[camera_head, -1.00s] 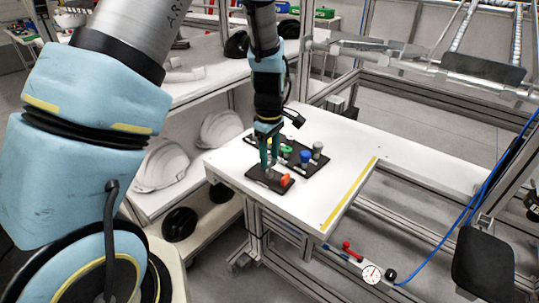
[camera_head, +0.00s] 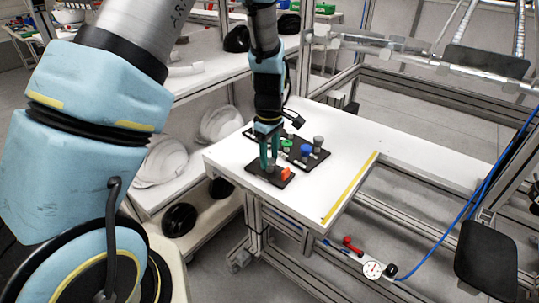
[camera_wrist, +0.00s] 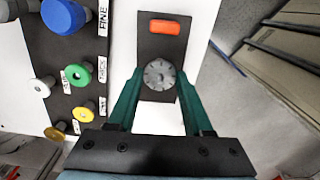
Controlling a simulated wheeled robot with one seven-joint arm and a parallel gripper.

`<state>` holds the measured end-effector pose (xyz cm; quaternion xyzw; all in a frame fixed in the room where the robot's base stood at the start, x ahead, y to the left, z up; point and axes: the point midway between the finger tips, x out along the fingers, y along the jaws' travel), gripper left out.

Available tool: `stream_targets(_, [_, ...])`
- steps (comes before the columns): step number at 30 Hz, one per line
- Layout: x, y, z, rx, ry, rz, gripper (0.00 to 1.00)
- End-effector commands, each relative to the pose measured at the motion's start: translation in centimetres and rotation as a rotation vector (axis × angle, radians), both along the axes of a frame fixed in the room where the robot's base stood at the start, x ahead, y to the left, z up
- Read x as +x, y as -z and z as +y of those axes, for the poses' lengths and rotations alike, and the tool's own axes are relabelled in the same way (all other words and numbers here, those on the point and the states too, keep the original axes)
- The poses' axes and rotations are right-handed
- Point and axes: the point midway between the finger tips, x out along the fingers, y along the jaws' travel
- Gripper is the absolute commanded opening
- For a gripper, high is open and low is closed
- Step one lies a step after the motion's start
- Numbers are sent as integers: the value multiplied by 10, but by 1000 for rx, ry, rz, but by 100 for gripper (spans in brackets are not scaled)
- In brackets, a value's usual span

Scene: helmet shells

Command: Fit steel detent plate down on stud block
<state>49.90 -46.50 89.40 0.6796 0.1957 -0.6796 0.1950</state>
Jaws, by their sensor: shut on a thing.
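The steel detent plate (camera_wrist: 159,73) is a grey notched disc between the green fingertips of my gripper (camera_wrist: 160,82) in the wrist view. My gripper is shut on it, with one finger at each side. The stud block shows as a black base (camera_wrist: 161,47) under and beyond the disc. An orange piece (camera_wrist: 164,27) lies at the base's far end. In the head view my gripper (camera_head: 268,162) is low over the black base (camera_head: 257,174), near the orange piece (camera_head: 286,174). The disc hides any stud beneath it, and I cannot tell if it is seated.
A black rack stands close by with a blue knob (camera_head: 306,151), a green knob (camera_head: 287,146) and a grey knob (camera_head: 318,143). The white table (camera_head: 345,150) is clear to the right, up to a yellow strip (camera_head: 350,188). White helmet shells (camera_head: 160,160) sit on the left shelf.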

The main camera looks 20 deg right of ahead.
Motion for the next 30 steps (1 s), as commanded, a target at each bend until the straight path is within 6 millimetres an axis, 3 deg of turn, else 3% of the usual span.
stream_targets(10, [0, 9, 0, 0, 0, 0, 0])
stream_targets(11, [0, 8, 0, 0, 0, 0, 53])
stream_targets(19, [0, 8, 0, 0, 0, 0, 83])
stream_targets(30, [0, 3, -1, -1, 1, -2, 86])
